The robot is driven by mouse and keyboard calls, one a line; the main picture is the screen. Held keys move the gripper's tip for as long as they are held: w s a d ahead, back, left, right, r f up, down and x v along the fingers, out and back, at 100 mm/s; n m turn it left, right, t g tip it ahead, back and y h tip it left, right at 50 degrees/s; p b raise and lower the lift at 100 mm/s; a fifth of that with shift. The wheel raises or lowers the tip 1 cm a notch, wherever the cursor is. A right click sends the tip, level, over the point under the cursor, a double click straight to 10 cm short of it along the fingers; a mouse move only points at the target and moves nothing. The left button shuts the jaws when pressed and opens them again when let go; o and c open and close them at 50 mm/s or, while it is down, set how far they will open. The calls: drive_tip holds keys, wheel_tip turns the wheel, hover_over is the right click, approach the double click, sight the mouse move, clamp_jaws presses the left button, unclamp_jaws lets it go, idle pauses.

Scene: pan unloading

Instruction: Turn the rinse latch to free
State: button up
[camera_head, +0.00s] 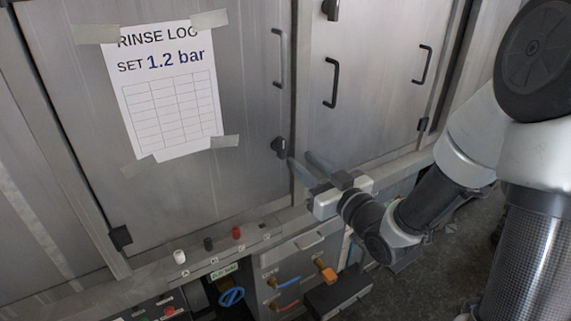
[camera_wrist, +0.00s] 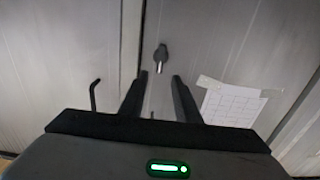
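The rinse latch (camera_head: 279,146) is a small dark knob near the right edge of the left steel door. In the wrist view the latch (camera_wrist: 160,52) shows ahead of the fingers, with a short pale lever pointing down in that picture. My gripper (camera_head: 299,160) is close to the latch, at its lower right in the head view. In the wrist view my gripper (camera_wrist: 160,76) has its two dark fingers well apart with nothing between them. The latch appears beyond the fingertips; contact is not visible.
A taped sheet reading "RINSE LOG, SET 1.2 bar" (camera_head: 168,88) is on the left door. Door handles (camera_head: 278,58) (camera_head: 331,83) stick out nearby. Below are a ledge with a red knob (camera_head: 236,232), an orange valve handle (camera_head: 326,271) and a blue handwheel (camera_head: 231,296).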

sight(283, 145)
drive_tip(key=x, duration=0.8)
drive_tip(key=shift+w+a, duration=0.25)
clamp_jaws()
